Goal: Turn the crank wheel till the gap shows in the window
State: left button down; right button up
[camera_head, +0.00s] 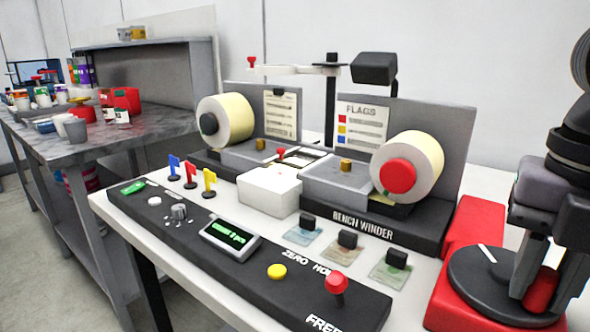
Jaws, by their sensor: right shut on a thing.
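The crank wheel (478,290) is a black disc with a white mark, on a red base (452,262) at the bench's right end. My right gripper (543,283) points down over the wheel and is shut on its red handle knob (541,294). The bench winder (362,222) carries a cream label roll on the left (236,116) and one with a red hub on the right (423,158). Between them is a small light frame (312,158), perhaps the window; whether a gap shows there is too small to tell. My left gripper is out of view.
A black control panel (170,232) runs along the front with a green-lit display (228,236), a yellow button (277,271) and a red-topped lever (337,283). A white box (268,190) and blue, red and yellow flags stand behind it. A cluttered grey bench (95,142) is at left.

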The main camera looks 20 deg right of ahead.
jog(key=shift+w+a+f, duration=0.1)
jog(key=shift+w+a, duration=0.25)
jog(key=shift+a, duration=0.2)
jog(key=shift+w+a, duration=0.3)
jog(key=shift+a, duration=0.2)
jog(key=o, duration=0.8)
notch_tip(320, 180, up, 4)
jog(key=p, duration=0.2)
jog(key=shift+p, duration=0.35)
notch_tip(320, 180, up, 5)
jog(key=p, duration=0.4)
